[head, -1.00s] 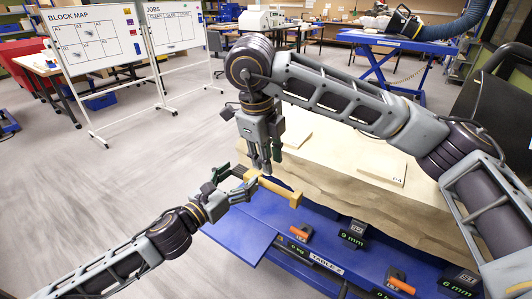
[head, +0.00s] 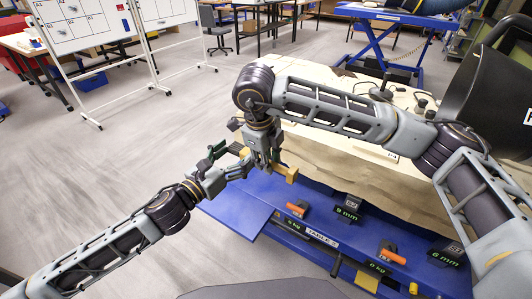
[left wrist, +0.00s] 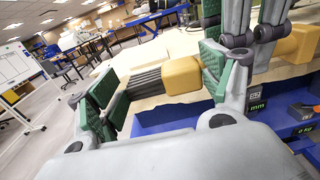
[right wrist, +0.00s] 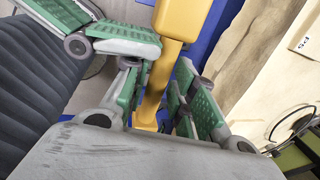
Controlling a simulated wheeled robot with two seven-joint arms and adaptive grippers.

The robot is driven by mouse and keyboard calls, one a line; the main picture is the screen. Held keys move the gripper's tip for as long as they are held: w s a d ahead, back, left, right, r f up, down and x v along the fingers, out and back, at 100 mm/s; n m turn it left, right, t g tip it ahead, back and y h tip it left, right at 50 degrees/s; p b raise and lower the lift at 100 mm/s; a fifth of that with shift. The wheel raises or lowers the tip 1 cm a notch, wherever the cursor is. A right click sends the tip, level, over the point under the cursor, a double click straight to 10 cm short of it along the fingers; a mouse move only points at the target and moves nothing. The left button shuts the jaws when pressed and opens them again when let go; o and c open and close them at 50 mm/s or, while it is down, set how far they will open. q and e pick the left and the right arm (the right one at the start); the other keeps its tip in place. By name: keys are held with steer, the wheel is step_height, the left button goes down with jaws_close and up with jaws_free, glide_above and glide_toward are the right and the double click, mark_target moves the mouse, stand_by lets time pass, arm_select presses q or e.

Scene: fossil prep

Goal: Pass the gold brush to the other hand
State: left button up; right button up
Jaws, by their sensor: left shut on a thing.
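The gold brush (head: 287,173) is held in the air above the blue table edge. My left gripper (head: 236,161) is shut on it at its bristle end. In the left wrist view the dark bristles and gold block (left wrist: 183,77) show between the green pads, and more gold shows beyond the right finger. My right gripper (head: 264,162) points down at the brush. In the right wrist view the gold handle (right wrist: 180,20) passes between the right gripper's open fingers (right wrist: 157,100), with a gap on the right side. Contact on the left side is unclear.
A blue table (head: 240,212) with labelled blocks (head: 347,208) and orange-handled items (head: 391,254) lies below. A tan covered surface (head: 330,150) is behind my right arm. Whiteboards (head: 85,30) stand at the back left. The floor at left is clear.

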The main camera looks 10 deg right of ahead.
steer(key=shift+f, duration=0.2)
steer(key=shift+c, duration=0.3)
steer(key=c, duration=0.5)
arm_select(q)
steer(key=o, duration=1)
arm_select(e)
jaws_close()
arm_select(q)
steer(key=shift+s+a, duration=0.1)
steer(key=shift+v, duration=3.8)
steer(key=shift+s+f, duration=0.1)
steer(key=shift+f, duration=0.05)
